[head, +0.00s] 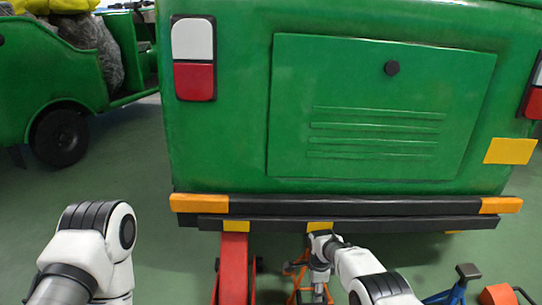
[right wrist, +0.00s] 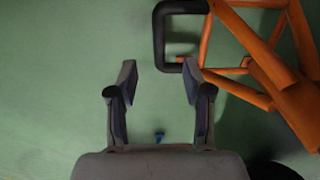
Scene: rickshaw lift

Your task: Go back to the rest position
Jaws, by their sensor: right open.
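My right arm reaches forward in the head view, and its gripper (head: 320,292) is low in front of the green rickshaw's (head: 225,125) rear bumper. In the right wrist view this gripper (right wrist: 158,78) is open, with nothing between its fingers. An orange frame stand (right wrist: 262,55) with a black handle loop (right wrist: 160,40) lies just beyond the right fingertip; I cannot tell if they touch. The stand also shows partly behind the gripper in the head view (head: 293,268). My left arm shows at the lower left, but its gripper is out of view.
A red floor jack (head: 233,268) stands under the black bumper (head: 350,206). A blue stand (head: 466,272) and an orange item (head: 498,294) sit at the lower right. Another green vehicle (head: 50,80) is at the back left. Open green floor (head: 150,215) lies left of the jack.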

